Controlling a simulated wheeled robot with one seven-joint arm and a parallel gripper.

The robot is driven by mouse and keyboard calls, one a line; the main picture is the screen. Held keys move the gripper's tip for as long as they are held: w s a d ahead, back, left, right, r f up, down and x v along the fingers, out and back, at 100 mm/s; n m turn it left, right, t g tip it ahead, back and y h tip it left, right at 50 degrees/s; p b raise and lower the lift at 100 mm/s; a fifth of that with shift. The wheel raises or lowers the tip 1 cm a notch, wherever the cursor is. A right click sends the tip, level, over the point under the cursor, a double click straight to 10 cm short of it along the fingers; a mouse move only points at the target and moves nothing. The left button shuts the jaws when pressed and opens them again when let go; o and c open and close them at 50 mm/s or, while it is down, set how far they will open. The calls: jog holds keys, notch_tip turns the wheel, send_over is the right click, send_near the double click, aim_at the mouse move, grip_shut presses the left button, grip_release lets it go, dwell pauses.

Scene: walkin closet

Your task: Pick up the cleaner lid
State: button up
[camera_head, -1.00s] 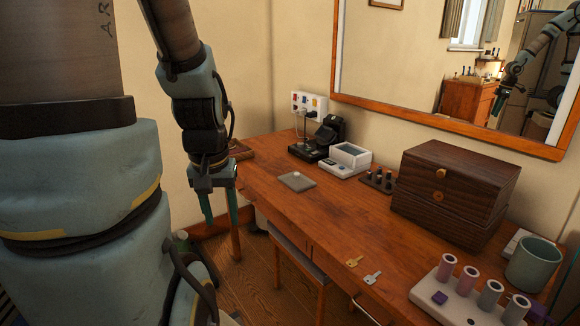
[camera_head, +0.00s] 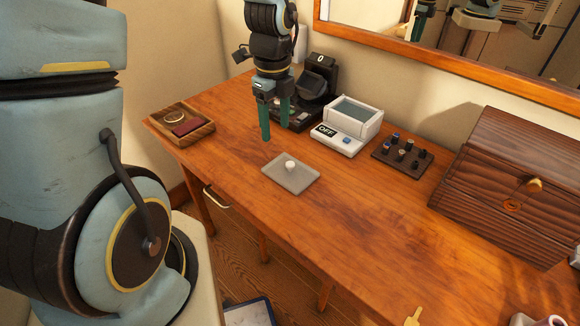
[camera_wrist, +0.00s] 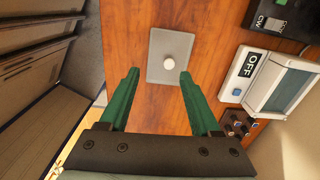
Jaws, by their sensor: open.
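The cleaner lid (camera_head: 301,183) is a flat grey rectangular plate with a round white knob (camera_head: 290,166) in its middle. It lies flat on the wooden desk. In the wrist view the lid (camera_wrist: 158,48) shows just beyond my fingertips, its knob (camera_wrist: 169,63) between their lines. My gripper (camera_head: 275,130) has green fingers, is open and empty, and hangs above the desk, apart from the lid. The wrist view shows my gripper (camera_wrist: 159,76) with fingers spread. The white cleaner (camera_head: 341,140) with an OFF display and an uncovered basin stands right of my gripper.
A black device (camera_head: 313,88) stands behind my gripper. A wooden tray (camera_head: 182,127) is at the desk's left end. A dark holder with several small pegs (camera_head: 402,155) and a wooden box (camera_head: 508,190) stand to the right. The desk in front of the lid is clear.

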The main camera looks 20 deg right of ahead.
aim_at(290, 163)
jog(key=d+f+m, duration=0.2)
jog(key=f, duration=0.1)
jog(key=s+d+f+m, duration=0.1)
jog(key=f, duration=0.1)
jog(key=shift+m+p, duration=0.3)
jog(key=shift+w+d+f+p, duration=0.1)
jog(key=shift+f+p, duration=0.3)
jog(key=shift+f, duration=1.15)
jog(key=shift+w+f+p, duration=0.1)
jog(key=shift+f+p, duration=0.3)
jog(key=shift+f, duration=1.15)
grip_shut()
